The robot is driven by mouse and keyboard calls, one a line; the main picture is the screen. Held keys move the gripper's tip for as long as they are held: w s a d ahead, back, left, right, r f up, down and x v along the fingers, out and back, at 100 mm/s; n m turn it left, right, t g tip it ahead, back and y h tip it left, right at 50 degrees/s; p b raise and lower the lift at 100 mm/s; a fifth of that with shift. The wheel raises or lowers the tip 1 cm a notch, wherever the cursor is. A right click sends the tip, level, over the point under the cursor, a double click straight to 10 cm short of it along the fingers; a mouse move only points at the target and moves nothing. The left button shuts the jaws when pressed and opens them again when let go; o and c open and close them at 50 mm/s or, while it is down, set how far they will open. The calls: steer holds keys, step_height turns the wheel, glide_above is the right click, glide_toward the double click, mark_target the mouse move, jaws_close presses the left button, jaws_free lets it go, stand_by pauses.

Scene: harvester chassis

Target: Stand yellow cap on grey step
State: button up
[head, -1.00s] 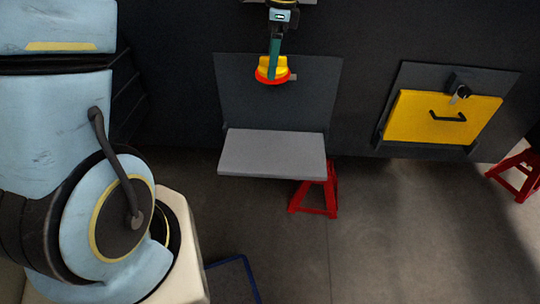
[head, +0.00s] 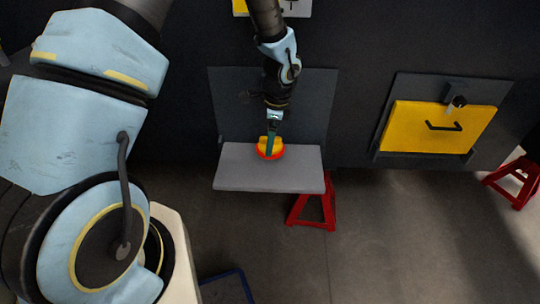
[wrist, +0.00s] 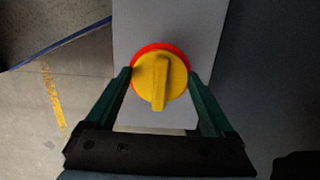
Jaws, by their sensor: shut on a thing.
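The yellow cap (head: 264,142) has a red-orange rim and sits at the grey step (head: 240,179), over its back middle part, in the head view. In the wrist view the cap (wrist: 160,80) shows its round face with a raised yellow grip bar, and the grey step (wrist: 190,20) lies behind it. My gripper (head: 270,148) is shut on the cap, with a green finger on either side of it; the fingers also show in the wrist view (wrist: 160,84). Whether the cap touches the step or hovers just above it, I cannot tell.
A dark panel (head: 225,105) stands upright behind the step. A yellow hatch (head: 430,127) with a black handle is at the right. Red stands (head: 312,208) are below the step and at far right. The floor in front is open.

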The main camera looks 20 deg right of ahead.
steer(key=shift+f, duration=3.4)
steer(key=shift+f, duration=0.15)
steer(key=o, duration=1.5)
